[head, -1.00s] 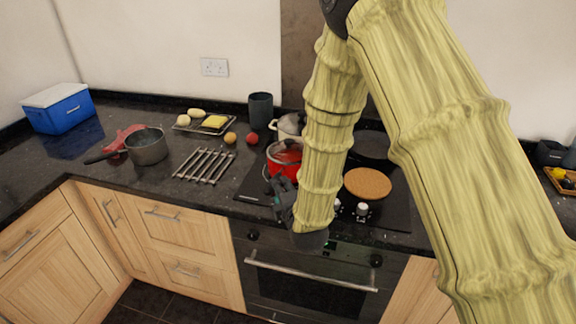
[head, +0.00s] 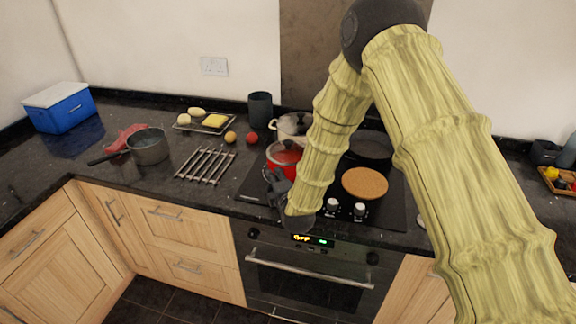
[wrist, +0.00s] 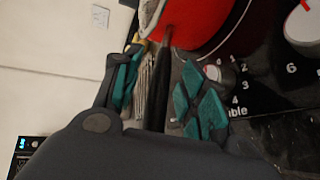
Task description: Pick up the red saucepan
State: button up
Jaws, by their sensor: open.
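The red saucepan (head: 284,155) sits on the hob, partly hidden behind my arm in the head view. In the wrist view its red body (wrist: 198,22) is at the top, and its dark handle (wrist: 158,85) runs down between my fingers. My gripper (head: 278,184) is at the front of the saucepan in the head view. In the wrist view my gripper (wrist: 160,92) is open, with one teal-padded finger on each side of the handle. I cannot tell whether either finger touches it.
A cream pot (head: 291,126) stands behind the saucepan. A round cork mat (head: 365,183) lies on the hob to the right, near a dark pan (head: 371,146). A metal rack (head: 206,164) and a grey saucepan (head: 148,147) are to the left.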

grip_shut()
dwell(0.3)
jog(key=shift+w+r, duration=0.15)
dwell(0.3)
